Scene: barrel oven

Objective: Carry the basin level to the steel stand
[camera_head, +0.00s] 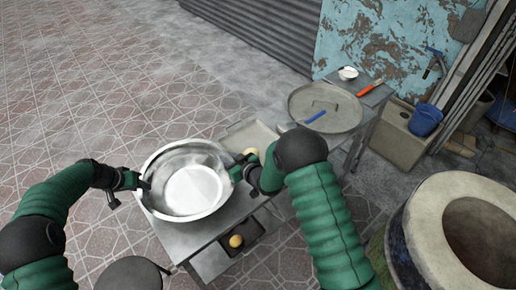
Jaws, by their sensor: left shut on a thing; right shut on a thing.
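My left gripper (141,184) is shut on the basin's left rim. My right gripper (238,172) is shut on its right rim, partly hidden by my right arm.
A shelf under the table holds a dark tray with a yellow item (236,241). A barrel oven (440,235) stands at the right. A stool (130,274) is at the front. Tiled floor is clear at left.

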